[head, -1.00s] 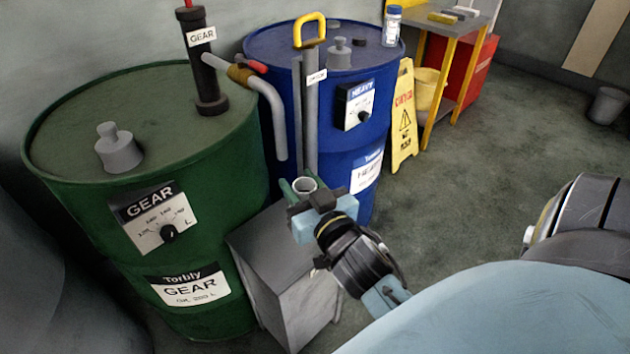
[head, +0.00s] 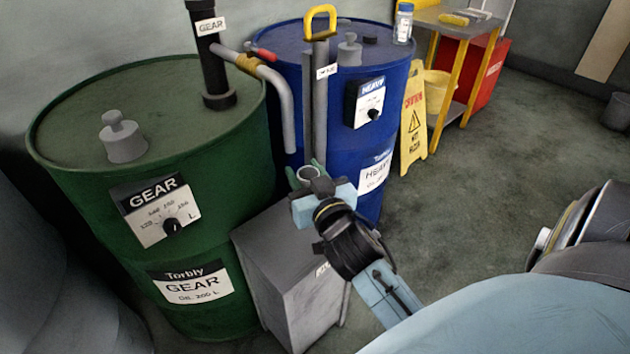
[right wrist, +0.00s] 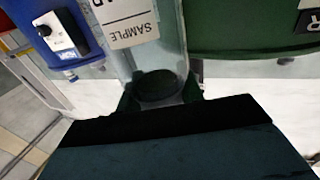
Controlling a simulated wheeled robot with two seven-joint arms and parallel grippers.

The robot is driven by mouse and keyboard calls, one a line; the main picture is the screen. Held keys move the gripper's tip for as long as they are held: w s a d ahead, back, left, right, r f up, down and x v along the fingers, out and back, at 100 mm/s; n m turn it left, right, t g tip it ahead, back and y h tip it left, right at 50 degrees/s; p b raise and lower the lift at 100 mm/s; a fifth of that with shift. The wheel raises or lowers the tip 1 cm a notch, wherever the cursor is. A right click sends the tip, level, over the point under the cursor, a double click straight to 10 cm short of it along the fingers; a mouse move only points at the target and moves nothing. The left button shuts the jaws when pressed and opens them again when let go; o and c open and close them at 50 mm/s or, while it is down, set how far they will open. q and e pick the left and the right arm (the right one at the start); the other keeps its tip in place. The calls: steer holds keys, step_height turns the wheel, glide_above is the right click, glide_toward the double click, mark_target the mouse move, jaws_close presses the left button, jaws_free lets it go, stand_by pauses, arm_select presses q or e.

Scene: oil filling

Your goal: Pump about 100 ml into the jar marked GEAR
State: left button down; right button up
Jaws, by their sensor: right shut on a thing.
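The right wrist view shows a white label reading SAMPLE, with a second line cut off by the frame edge. The green GEAR drum (head: 75,200) carries a black pump (head: 211,70) tagged GEAR. Its grey spout (head: 287,110) bends down and ends a little left of and above the jar mouth. Whether the two line up in depth I cannot tell. A dial (head: 160,210) is on the drum's side. My left gripper is not seen.
A grey cabinet (head: 290,260) stands below the jar. The blue HEAVY drum (head: 330,110) with a yellow-handled pump (head: 320,22) is close behind. A yellow wet-floor sign (head: 414,120) and a bench (head: 458,25) stand farther right.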

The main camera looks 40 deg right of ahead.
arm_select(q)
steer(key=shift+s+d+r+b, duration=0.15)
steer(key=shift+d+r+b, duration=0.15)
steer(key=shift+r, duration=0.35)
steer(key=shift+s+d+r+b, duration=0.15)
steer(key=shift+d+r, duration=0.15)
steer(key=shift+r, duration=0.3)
arm_select(e)
steer(key=w, duration=0.5)
steer(key=shift+a, duration=0.2)
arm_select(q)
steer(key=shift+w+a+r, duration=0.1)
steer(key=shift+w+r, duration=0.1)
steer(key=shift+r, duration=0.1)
arm_select(e)
steer(key=shift+s, duration=0.1)
stand_by(0.9)
